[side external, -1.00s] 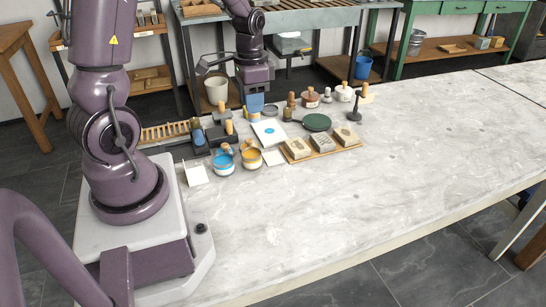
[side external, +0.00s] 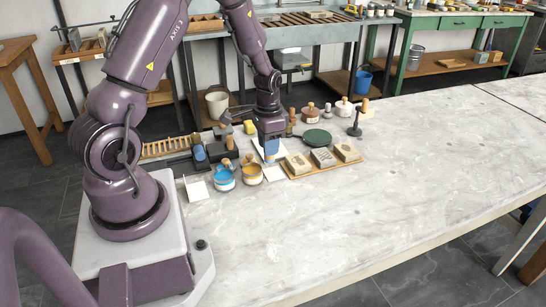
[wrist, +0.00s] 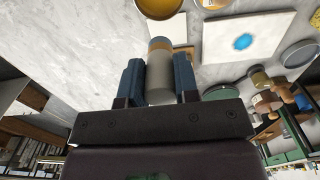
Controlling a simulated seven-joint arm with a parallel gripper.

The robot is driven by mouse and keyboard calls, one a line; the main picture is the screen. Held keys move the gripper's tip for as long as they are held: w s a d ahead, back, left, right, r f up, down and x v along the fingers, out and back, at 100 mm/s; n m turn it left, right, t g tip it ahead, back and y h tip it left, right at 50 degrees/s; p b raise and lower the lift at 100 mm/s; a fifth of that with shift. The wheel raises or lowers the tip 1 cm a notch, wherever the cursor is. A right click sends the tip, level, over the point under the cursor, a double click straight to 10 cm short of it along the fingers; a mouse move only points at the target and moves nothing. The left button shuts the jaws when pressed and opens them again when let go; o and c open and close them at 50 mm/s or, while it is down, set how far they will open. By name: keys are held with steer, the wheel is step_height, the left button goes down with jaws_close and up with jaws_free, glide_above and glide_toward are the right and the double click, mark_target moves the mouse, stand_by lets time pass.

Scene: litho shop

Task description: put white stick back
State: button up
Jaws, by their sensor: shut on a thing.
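The stick is a pale grey-white cylinder with an orange band and a grey-blue end pointing away from the palm. In the side view it is mostly hidden by the fingers. Whether its far end touches anything I cannot tell.
A blue pot (side external: 224,180) and an ochre pot (side external: 251,174) stand at the front left. A wooden board (side external: 318,171) carries several grey blocks at right. A dark green disc (side external: 317,138), bottles and a wooden rack (side external: 165,147) lie around. The front and right bench are clear.

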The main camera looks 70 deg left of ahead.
steer(key=shift+w+a+f, duration=0.25)
steer(key=shift+w+f, duration=0.15)
steer(key=shift+f, duration=0.15)
steer(key=shift+w+a+f, duration=0.25)
steer(key=shift+w+f, duration=0.1)
steer(key=shift+f, duration=1.7)
steer(key=shift+f, duration=0.1)
steer(key=o, duration=0.8)
steer(key=shift+o, duration=0.2)
